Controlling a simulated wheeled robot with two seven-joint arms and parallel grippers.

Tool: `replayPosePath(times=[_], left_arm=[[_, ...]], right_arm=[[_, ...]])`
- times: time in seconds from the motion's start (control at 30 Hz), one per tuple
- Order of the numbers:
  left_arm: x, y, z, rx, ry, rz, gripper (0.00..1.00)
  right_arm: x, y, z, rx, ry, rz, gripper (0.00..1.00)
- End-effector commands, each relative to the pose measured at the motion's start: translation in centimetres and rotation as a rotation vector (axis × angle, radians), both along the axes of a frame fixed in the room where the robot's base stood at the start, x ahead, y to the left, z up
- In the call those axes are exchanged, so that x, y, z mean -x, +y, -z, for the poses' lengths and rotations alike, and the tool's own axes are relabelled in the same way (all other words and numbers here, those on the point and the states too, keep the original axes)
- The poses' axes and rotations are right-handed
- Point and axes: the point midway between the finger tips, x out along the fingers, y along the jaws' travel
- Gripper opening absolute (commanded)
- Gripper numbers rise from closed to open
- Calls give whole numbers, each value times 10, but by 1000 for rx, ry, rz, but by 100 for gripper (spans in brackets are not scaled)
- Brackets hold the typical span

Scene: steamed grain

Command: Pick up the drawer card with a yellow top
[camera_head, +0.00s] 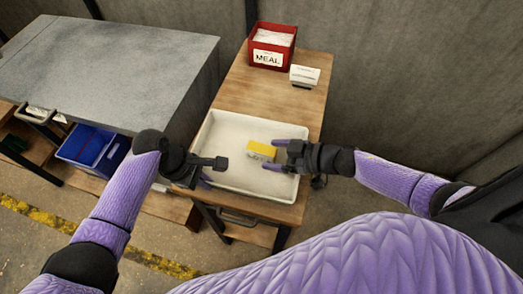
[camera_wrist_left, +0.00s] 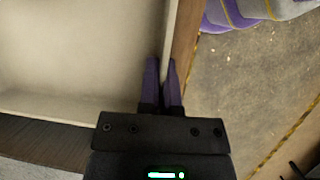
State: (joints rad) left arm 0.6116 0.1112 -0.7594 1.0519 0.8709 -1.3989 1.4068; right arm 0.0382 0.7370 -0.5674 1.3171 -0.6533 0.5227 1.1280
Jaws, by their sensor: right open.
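The drawer card with a yellow top (camera_head: 262,148) lies in the white tray (camera_head: 225,122), right of its middle. Its front side is pale. My right gripper (camera_head: 273,153) is open, low in the tray, its fingers pointing left close to the card's right end. I cannot tell whether they touch it. My left gripper (camera_head: 206,182) is at the tray's left front corner. In the left wrist view my left gripper (camera_wrist_left: 161,62) has its fingers close together at the tray's wall (camera_wrist_left: 157,25). Whether that wall is between them is unclear.
A red box labelled MEAL (camera_head: 272,47) and a small white-labelled block (camera_head: 304,76) stand at the back of the wooden table (camera_head: 240,92). A grey-topped bench (camera_head: 120,65) is at left, with a blue bin (camera_head: 90,148) below. The tray's left half is clear.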

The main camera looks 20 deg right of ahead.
Motion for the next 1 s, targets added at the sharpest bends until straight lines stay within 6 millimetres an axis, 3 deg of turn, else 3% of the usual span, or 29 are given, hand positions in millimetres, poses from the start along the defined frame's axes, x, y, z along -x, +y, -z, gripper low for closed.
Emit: replayPosePath(times=[0.1,0.13,0.5,0.83,1.0], left_arm=[[0,0,0,0,0,0,0],[0,0,0,0,0,0,0],[0,0,0,0,0,0,0],[0,0,0,0,0,0,0],[0,0,0,0,0,0,0]], right_arm=[[0,0,0,-1,1,0,82],[0,0,0,-1,1,0,78],[1,-1,0,-1,1,0,0],[1,-1,-3,1,-1,0,0],[1,-1,-36,4,-5,-6,0]])
